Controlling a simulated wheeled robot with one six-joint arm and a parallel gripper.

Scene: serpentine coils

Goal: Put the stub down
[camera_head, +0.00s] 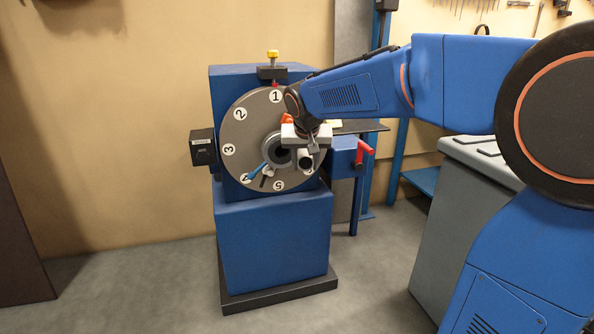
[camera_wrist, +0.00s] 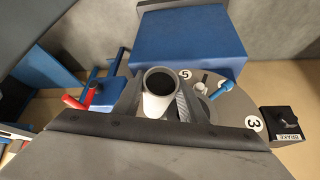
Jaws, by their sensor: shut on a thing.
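The stub (camera_wrist: 156,105) is a short pale hollow tube with a dark open end. It is held between the two fingers of my gripper (camera_wrist: 157,96), which is shut on it. In the head view my gripper (camera_head: 306,146) is in front of the right side of a grey numbered disc (camera_head: 238,133), and the stub's dark round mouth (camera_head: 306,160) faces the camera. The stub is just right of the disc's dark central hub (camera_head: 276,151). I cannot tell whether it touches the disc. The right part of the disc is hidden by my gripper and arm.
The disc is on a blue machine (camera_head: 272,240) with a black base. A brake box (camera_head: 203,148) is at its left and a red lever (camera_head: 365,153) at its right. A blue-handled part (camera_head: 256,170) sticks out low on the disc. A grey cabinet (camera_head: 450,230) stands at right; floor at left is clear.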

